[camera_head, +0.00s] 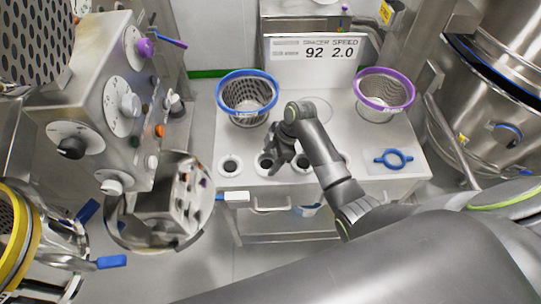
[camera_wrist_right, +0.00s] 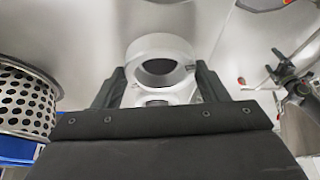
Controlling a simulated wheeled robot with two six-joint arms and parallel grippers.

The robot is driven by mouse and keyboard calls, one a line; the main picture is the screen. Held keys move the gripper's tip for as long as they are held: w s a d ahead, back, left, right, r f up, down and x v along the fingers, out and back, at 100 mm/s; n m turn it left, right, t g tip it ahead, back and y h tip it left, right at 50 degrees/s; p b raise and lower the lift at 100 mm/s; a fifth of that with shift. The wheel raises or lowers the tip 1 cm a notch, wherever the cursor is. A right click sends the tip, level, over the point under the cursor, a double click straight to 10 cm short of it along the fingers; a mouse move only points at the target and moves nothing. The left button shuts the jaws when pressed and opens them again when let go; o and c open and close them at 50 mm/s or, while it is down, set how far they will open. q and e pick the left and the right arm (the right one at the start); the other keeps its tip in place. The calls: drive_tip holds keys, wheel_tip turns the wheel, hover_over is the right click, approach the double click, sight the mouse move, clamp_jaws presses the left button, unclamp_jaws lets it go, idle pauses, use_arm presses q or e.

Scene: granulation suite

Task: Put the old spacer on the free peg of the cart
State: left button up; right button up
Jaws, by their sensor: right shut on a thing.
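The spacer, a pale grey-white ring with a dark round hole (camera_wrist_right: 160,62), sits between the fingers of my right gripper (camera_wrist_right: 158,88) in the right wrist view. A second pale round shape (camera_wrist_right: 156,101) shows partly below it. In the head view my right gripper (camera_head: 277,156) is over the front of the cart (camera_head: 330,130), at a row of white rings with dark centres. The left ring (camera_head: 230,165) is in clear view; the others are partly covered by the gripper and arm. I cannot tell which peg is free. My left gripper is not in view.
A blue-rimmed mesh basket (camera_head: 247,75) and a purple-rimmed one (camera_head: 385,73) stand on the cart. A blue ring with handles (camera_head: 393,158) lies at its right. A display (camera_head: 315,58) reads spacer 92, speed 2.0. A steel machine with dials (camera_head: 105,100) stands left.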

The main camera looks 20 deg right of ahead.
drive_tip(key=o, duration=1.1)
drive_tip(key=shift+o, duration=0.2)
drive_tip(key=v, duration=1.7)
drive_tip(key=shift+r, duration=0.25)
drive_tip(key=shift+f, duration=0.1)
